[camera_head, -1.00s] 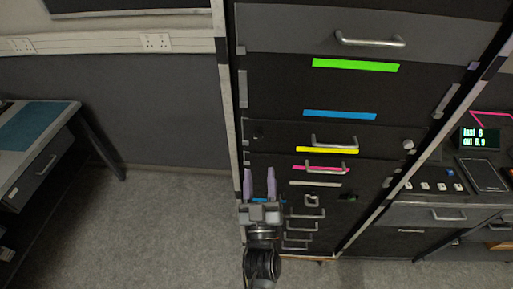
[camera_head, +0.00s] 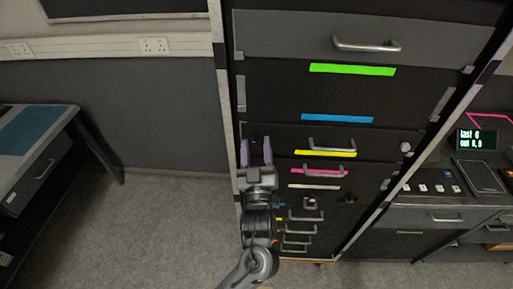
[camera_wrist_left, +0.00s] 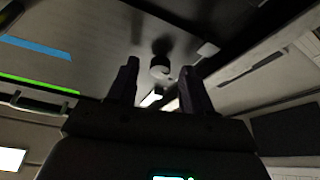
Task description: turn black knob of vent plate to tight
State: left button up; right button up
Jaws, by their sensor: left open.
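The plate (camera_head: 290,135) that I take for the vent plate is a dark grey panel across the rack, with a silver handle in its middle and a pale round knob (camera_head: 406,147) at its right end. A small dark spot, probably the black knob (camera_head: 257,142), shows at its left end between my fingertips. My left gripper (camera_head: 256,141) is open in front of that end, its lilac fingers pointing up and apart. In the left wrist view, a round pale-faced knob (camera_wrist_left: 160,69) with a dark shape above it lies beyond and between the fingers (camera_wrist_left: 163,78). No contact is visible. My right gripper is out of view.
The rack holds several panels with silver handles and coloured strips, such as the green strip (camera_head: 352,69) and blue strip (camera_head: 337,118). A desk (camera_head: 40,135) stands at the left. A bench with a display (camera_head: 476,139) is at the right. The floor left of the rack is clear.

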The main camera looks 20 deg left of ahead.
pick_arm(q)
grip_shut()
jog(key=shift+r+m+h+p, duration=0.2)
jog(key=shift+m+h+p, duration=0.2)
jog(key=shift+m+p, duration=0.5)
jog(key=m+h+p, duration=0.3)
jog(key=m+p, duration=0.3)
jog(key=p, duration=0.1)
jog(key=m+h+p, duration=0.3)
jog(key=m+p, duration=0.3)
jog(key=m, duration=0.1)
jog(key=m+h+p, duration=0.3)
jog(key=m+p, duration=0.3)
jog(key=p, duration=0.1)
jog(key=shift+s+a+r+m+p, duration=0.1)
jog(key=shift+a+r+m+p, duration=0.2)
jog(key=shift+a+m, duration=0.1)
jog(key=shift+f+m+g+h+p, duration=0.1)
jog(key=shift+m+g+h+p, duration=0.35)
jog(key=shift+m+p, duration=0.45)
jog(key=shift+f+m+p, duration=0.15)
jog(key=shift+m+p, duration=0.15)
jog(key=shift+p, duration=0.1)
jog(key=shift+g, duration=0.25)
